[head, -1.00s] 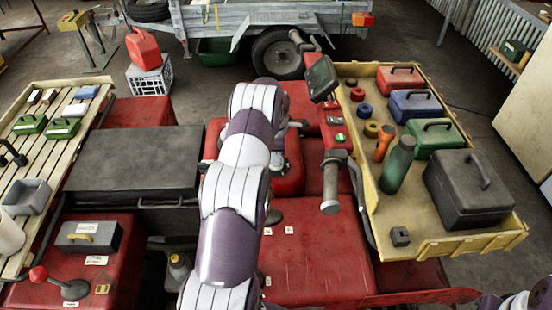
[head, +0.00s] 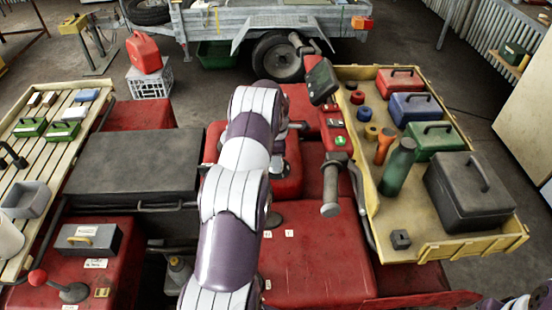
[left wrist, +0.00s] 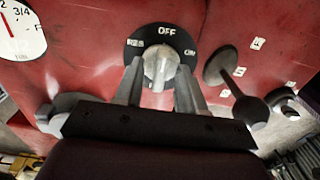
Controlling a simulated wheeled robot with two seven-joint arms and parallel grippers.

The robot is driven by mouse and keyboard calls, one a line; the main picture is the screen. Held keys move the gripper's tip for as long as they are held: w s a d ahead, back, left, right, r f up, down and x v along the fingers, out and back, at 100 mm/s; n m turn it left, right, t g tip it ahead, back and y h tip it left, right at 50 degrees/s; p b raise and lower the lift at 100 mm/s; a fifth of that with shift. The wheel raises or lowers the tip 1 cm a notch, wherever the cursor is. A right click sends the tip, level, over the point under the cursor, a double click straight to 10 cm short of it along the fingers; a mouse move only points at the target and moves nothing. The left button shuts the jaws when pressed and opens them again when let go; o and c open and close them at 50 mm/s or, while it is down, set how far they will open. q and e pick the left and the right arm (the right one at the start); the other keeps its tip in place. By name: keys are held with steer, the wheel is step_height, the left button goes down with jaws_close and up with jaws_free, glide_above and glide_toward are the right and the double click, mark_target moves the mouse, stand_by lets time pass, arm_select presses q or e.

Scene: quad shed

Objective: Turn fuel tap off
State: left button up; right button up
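The fuel tap shows in the left wrist view as a round black dial (left wrist: 183,40) on a red panel. It has OFF at the top, ON at the right and a third, hard-to-read label at the left. Its grey knob (left wrist: 160,68) stands roughly upright, its upper end towards OFF. My left gripper (left wrist: 160,78) has one finger on each side of the knob, and both seem to touch it. In the head view my left arm (head: 238,170) hides the tap and the gripper. The fingers of my right gripper are not visible.
A black knobbed lever (left wrist: 235,80) stands just right of the dial, and a gauge (left wrist: 12,35) is at upper left. The handlebar grip (head: 331,190) and a yellow tray (head: 440,245) of boxes lie right of my arm. A slatted rack (head: 50,160) is left.

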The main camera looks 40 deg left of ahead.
arm_select(q)
step_height(320, 180, up, 5)
steer(key=shift+r+b, duration=0.1)
steer(key=shift+b, duration=0.6)
step_height(320, 180, up, 8)
steer(key=p, duration=0.7)
steer(key=shift+f, duration=0.25)
